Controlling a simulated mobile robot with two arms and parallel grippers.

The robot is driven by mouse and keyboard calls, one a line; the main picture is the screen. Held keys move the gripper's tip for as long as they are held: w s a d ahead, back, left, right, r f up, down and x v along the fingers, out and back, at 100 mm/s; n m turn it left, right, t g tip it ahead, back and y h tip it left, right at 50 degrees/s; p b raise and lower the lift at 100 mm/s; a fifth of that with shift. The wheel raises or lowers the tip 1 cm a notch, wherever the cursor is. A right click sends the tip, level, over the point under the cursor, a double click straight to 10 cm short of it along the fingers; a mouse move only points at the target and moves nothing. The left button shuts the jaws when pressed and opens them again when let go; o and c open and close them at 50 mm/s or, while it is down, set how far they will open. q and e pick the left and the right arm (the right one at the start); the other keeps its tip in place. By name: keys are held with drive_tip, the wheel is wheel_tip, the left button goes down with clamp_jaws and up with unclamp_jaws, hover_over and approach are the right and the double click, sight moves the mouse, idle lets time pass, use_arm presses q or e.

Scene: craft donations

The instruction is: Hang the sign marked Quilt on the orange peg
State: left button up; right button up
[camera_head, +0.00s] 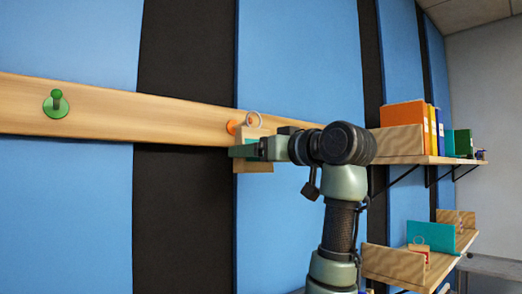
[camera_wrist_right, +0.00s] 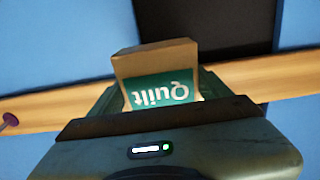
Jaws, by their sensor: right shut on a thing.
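The orange peg (camera_head: 232,127) sticks out of the wooden rail in the head view. The sign (camera_head: 252,165) is a pale wooden block with a ring (camera_head: 253,119) at its top, right beside the peg. I cannot tell whether the ring is around the peg or only in front of it. My right gripper (camera_head: 248,150) is shut on the sign and holds it against or just in front of the rail. In the right wrist view the sign (camera_wrist_right: 155,62) shows a green face reading Quilt, upside down, between the fingers. My left gripper is out of view.
A green peg (camera_head: 56,104) is further left on the wooden rail (camera_head: 150,120). A purplish peg (camera_wrist_right: 9,121) shows in the wrist view. Shelves with folders (camera_head: 405,115) and a teal item (camera_head: 432,236) stand at right. The rail between green and orange pegs is clear.

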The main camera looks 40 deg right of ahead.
drive_tip(key=shift+w, duration=0.8)
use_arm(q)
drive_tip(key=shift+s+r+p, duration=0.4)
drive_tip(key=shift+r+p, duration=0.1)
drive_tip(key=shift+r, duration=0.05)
use_arm(e)
drive_tip(key=shift+w+a+f, duration=0.1)
drive_tip(key=shift+w+f, duration=0.25)
drive_tip(key=shift+w, duration=0.5)
drive_tip(key=shift+w+a+f, duration=0.1)
drive_tip(key=shift+w+f, duration=0.25)
drive_tip(key=shift+w, duration=0.5)
drive_tip(key=o, duration=1.3)
